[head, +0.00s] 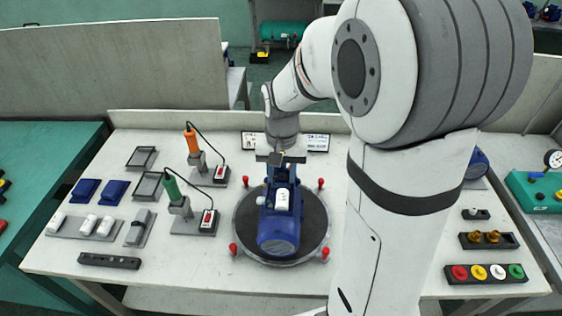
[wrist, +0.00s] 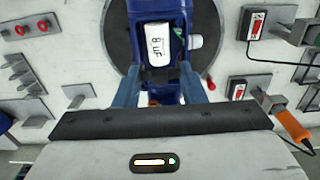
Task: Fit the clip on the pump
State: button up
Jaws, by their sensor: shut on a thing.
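The blue pump (head: 278,235) stands on a round dark turntable (head: 245,222) in the middle of the bench. A white capacitor (head: 281,198) lies on top of the pump; in the wrist view the capacitor (wrist: 158,44) reads "8 uF". My gripper (wrist: 160,80) is at the end of the pump, close to the capacitor, with its two blue fingers on either side. A dark piece between the fingertips, seemingly the clip (wrist: 160,74), is held there. The fingers hide part of it, and I cannot tell whether it touches the pump.
Red knobs (head: 233,248) ring the turntable. Coloured buttons (head: 487,273) are on the right. The bench front is clear.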

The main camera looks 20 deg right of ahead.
aim_at(282, 196)
jog(key=shift+s+d+f+b, duration=0.1)
jog(key=shift+s+f+b, duration=0.05)
jog(key=shift+f+b, duration=0.7)
jog(key=shift+f, duration=0.3)
jog(key=shift+f+b, duration=1.5)
jog(key=shift+f, duration=0.55)
jog(key=shift+f, duration=0.3)
jog(key=o, duration=1)
jog(key=shift+r, duration=0.1)
jog(key=shift+r+p, duration=2.05)
jog(key=shift+r, duration=0.95)
